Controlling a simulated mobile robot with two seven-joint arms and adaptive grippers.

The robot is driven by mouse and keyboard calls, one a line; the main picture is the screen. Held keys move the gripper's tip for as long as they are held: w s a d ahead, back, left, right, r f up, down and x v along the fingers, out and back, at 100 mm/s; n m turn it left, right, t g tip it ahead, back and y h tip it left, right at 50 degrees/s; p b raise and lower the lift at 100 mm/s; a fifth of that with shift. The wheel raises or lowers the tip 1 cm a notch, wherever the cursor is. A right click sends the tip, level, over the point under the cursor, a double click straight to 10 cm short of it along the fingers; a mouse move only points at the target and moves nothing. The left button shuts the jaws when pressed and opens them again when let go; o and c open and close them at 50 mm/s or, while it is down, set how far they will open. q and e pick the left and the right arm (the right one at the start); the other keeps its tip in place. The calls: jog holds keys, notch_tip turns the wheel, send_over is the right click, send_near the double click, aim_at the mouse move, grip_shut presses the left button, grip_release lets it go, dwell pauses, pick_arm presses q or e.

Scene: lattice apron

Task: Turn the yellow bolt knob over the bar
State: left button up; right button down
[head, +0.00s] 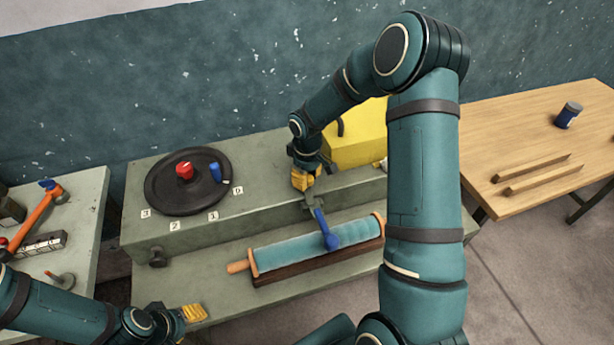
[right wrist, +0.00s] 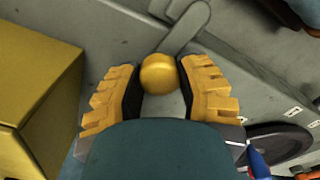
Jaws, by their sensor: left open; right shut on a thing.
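The yellow bolt knob (right wrist: 159,74) is a round ball between the yellow fingers of my right gripper (right wrist: 160,85), which is shut on it. A flat grey bar (right wrist: 185,27) with a rounded end lies just beyond the knob in the right wrist view. In the head view my right gripper (head: 304,182) is at the front edge of the grey bench's raised part, and its fingers hide the knob. A blue-ended lever (head: 325,232) is just below it. My left gripper (head: 193,313) is open and empty at the bottom left.
A black disc (head: 160,193) with a red knob (head: 184,170) and blue peg (head: 215,172) lies on the raised bench part. A yellow box (head: 355,140) stands behind my right arm. A teal roller (head: 290,250) lies in front. A wooden table (head: 530,130) is at right.

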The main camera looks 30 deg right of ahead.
jog(key=shift+n, duration=0.6)
jog(key=c, duration=0.5)
grip_release()
notch_tip(320, 180, up, 12)
dwell(0.7)
